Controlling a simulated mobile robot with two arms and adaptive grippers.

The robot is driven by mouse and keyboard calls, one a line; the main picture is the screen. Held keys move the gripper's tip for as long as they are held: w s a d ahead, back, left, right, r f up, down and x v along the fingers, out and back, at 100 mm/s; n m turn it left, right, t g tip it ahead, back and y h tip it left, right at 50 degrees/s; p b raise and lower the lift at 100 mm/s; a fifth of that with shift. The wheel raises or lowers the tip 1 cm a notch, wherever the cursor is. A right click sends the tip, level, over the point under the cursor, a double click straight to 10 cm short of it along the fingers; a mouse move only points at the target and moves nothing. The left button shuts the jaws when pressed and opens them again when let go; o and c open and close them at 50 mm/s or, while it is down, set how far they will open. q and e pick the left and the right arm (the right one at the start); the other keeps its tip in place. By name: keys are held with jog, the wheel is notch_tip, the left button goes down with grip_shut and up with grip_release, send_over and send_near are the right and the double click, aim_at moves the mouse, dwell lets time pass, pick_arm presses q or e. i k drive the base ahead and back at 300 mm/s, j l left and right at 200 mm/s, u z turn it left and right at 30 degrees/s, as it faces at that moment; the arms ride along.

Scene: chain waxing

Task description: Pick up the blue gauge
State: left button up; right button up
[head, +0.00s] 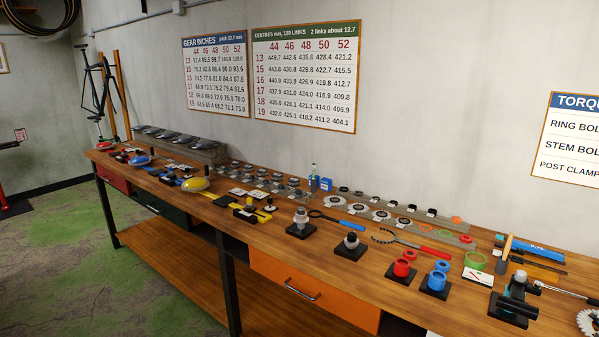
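Several blue things stand on the long wooden workbench (300,245), and I cannot tell for sure which is the gauge. A blue cup-shaped piece (437,281) sits on a black square base at the right, with a blue ring on top at its rear. A blue rounded disc (140,161) lies far along the bench at the left. A small blue box (326,184) stands at the back by a green bottle. A long blue piece (538,252) lies at the right rear. Neither of my grippers is in view.
A red cup-shaped piece (403,268) stands just left of the blue one. A yellow disc (195,185), pliers with red handles (435,252), a green ring (475,261) and a dark clamp-like tool (514,297) crowd the bench. An orange drawer (312,290) is under its front edge.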

aim_at(558, 256)
jog(key=z, duration=1.4)
jog(key=j+z, duration=0.2)
